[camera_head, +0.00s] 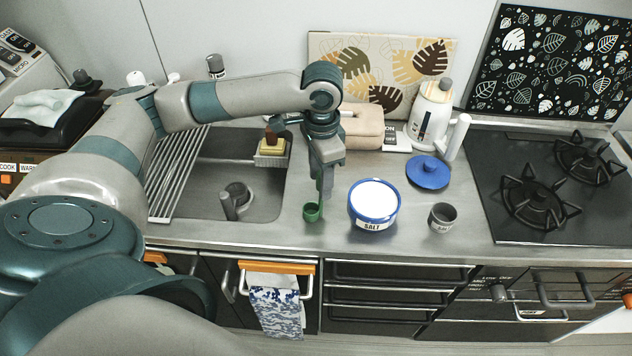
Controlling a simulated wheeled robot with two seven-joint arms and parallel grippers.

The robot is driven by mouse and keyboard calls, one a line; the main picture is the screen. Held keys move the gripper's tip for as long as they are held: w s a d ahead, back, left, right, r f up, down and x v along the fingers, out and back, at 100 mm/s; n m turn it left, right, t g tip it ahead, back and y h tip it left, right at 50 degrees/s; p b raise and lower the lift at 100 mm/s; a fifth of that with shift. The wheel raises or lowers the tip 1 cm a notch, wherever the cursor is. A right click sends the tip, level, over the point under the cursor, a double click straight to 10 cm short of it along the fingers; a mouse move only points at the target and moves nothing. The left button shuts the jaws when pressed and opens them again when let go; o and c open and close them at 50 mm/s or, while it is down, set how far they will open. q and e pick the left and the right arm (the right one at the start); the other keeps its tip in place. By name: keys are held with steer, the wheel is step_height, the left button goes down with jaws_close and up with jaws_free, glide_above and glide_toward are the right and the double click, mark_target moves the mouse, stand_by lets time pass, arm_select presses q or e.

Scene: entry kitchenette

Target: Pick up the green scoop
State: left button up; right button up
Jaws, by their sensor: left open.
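The green scoop (311,213) is on the steel counter, between the sink and the blue salt container. Its small round cup shows, and the part behind it is hidden by my gripper. My left gripper (325,190) comes down from above, right at the scoop, with its fingers pointing down. It is open. I cannot tell whether the fingers touch the scoop or stand around it. My right gripper is not in view.
The blue salt container (373,220) stands close to the right of the scoop, with a small grey cup (441,217) beyond. A blue lid (428,173) and white kettle (431,115) are farther back. The sink (267,200) is left, the gas hob (487,172) right.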

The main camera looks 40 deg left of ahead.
arm_select(q)
jaws_close()
steer(key=shift+r, duration=0.15)
